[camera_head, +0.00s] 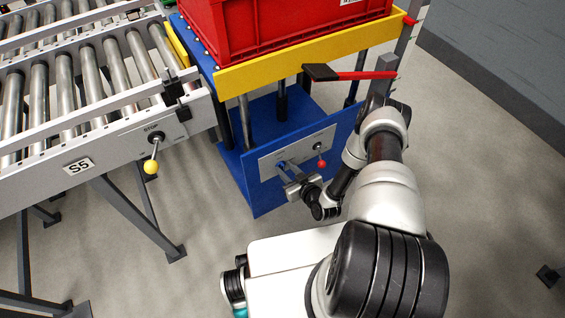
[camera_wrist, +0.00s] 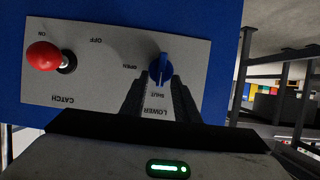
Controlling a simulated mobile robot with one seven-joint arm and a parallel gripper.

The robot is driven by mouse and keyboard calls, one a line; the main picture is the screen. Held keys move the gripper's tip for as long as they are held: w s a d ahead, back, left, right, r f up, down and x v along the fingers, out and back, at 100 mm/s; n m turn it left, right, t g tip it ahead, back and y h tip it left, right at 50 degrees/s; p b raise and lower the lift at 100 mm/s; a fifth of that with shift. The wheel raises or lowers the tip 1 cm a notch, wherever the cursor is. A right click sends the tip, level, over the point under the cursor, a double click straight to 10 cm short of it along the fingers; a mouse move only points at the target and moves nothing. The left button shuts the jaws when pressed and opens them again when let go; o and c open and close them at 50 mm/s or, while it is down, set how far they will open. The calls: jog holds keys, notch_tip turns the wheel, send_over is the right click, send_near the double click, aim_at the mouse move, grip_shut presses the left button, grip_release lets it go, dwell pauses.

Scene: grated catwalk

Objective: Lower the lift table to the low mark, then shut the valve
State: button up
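The lift table, with a yellow top edge (camera_head: 300,62) and a blue base (camera_head: 262,195), stands at centre in the head view. Its grey panel carries a blue valve knob (camera_wrist: 160,70) and a red-balled catch lever (camera_wrist: 43,57), which also shows in the head view (camera_head: 321,163). The knob's ridge lines up with the SHUT label below it; OPEN is to its left. The red ball is beside ON. My gripper (camera_wrist: 160,82) is at the knob, its dark fingers apart on either side of the knob's lower part. Whether they press on it is unclear. No low mark is visible.
A red crate (camera_head: 270,28) sits on the table top. A roller conveyor (camera_head: 80,100) with a yellow-balled STOP lever (camera_head: 151,166) stands close on the left. Floor at right is mostly clear.

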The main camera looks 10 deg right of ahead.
jog(key=shift+w+f, duration=0.1)
grip_shut()
